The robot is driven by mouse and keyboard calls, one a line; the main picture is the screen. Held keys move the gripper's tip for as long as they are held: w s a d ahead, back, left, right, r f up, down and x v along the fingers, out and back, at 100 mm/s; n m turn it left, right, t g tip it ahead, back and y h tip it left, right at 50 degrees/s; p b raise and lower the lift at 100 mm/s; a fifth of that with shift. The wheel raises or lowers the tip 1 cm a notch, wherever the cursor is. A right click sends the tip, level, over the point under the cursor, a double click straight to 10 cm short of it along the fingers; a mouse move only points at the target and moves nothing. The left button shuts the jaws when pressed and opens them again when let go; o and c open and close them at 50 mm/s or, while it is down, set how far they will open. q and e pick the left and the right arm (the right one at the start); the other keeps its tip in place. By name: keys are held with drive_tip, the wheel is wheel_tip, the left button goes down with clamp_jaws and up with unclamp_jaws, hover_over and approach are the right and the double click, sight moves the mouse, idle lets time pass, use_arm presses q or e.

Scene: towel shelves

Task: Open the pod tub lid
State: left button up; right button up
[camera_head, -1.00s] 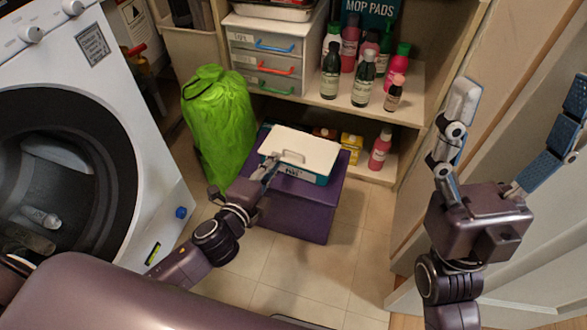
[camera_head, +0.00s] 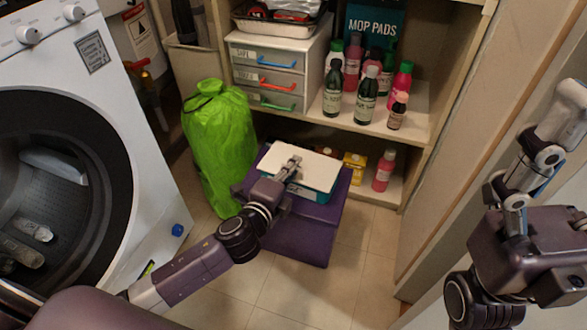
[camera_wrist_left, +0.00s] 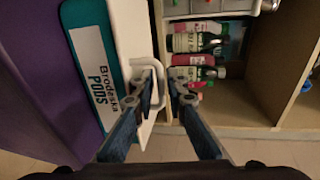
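The pod tub (camera_head: 318,194) is a teal tub with a flat white lid (camera_head: 318,164), lying on a purple box. In the left wrist view its label (camera_wrist_left: 95,78) reads "Brodecka PODS", and a white loop handle (camera_wrist_left: 158,100) stands out from the lid. My left gripper (camera_head: 292,163) is over the lid at the handle. In the left wrist view its two fingertips (camera_wrist_left: 163,86) are apart, with the handle's outer bar at the gap between them; contact is unclear. My right gripper (camera_head: 545,140) is raised at the right, away from the tub, seen side-on with its opening unclear.
The purple box (camera_head: 298,240) stands on the tiled floor. A green bag (camera_head: 218,145) is close on its left, beside the washing machine (camera_head: 75,150). Shelves behind hold drawers (camera_head: 270,75) and several bottles (camera_head: 366,92). A yellow box (camera_head: 354,167) and pink bottle (camera_head: 384,170) sit low behind the tub.

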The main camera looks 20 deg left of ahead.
use_arm(q)
clamp_jaws()
idle(0.3)
drive_tip(key=shift+d+r+p, duration=0.1)
drive_tip(key=shift+r+p, duration=0.05)
drive_tip(key=shift+p, duration=0.45)
